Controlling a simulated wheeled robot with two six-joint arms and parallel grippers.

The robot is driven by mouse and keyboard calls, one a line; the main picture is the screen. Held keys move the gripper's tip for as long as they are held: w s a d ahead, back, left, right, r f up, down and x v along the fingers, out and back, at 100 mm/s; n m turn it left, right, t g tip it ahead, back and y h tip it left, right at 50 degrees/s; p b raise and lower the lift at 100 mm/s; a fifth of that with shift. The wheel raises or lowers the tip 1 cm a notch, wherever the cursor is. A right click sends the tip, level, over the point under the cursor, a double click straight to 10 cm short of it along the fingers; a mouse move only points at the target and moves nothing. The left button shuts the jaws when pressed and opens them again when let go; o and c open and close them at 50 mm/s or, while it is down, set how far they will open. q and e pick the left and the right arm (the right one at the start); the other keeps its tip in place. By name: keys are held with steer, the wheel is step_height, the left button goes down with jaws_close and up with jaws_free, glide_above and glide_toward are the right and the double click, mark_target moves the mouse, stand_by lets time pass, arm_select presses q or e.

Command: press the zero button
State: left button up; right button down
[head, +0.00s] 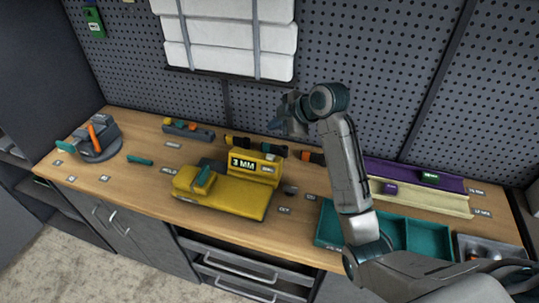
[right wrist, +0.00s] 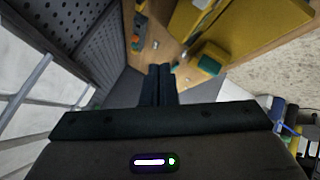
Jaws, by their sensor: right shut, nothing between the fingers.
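A yellow gauge-like device (head: 222,193) sits on the wooden bench, with a display (head: 242,164) reading "3 MM" on its raised back part. A yellow block with a teal top (head: 203,178) is at its left end. Small details show beside the display, but I cannot tell which is the zero button. My right gripper (head: 283,122) is above and behind the device, in the air near the pegboard. In the right wrist view its fingers (right wrist: 158,84) are shut and empty, apart from the yellow device (right wrist: 262,28) at upper right. My left gripper is out of view.
A grey round fixture with an orange handle (head: 97,135) stands at the bench's left. A teal tray (head: 330,224) and purple and cream rails (head: 415,176) are on the right, partly behind my arm. White rolls (head: 230,45) hang on the pegboard.

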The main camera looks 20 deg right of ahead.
steer(key=f+b, duration=0.3)
steer(key=shift+w+a+f, duration=0.15)
steer(key=shift+w+a, duration=0.1)
steer(key=b, duration=0.4)
glide_above(274, 158)
step_height(274, 158, down, 4)
steer(key=shift+w+f, duration=0.1)
steer(key=shift+f, duration=0.7)
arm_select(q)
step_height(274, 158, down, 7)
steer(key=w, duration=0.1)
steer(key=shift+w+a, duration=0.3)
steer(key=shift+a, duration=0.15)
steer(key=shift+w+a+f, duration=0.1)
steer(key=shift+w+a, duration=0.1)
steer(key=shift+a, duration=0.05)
arm_select(e)
steer(key=shift+f, duration=0.15)
steer(key=shift+f, duration=0.3)
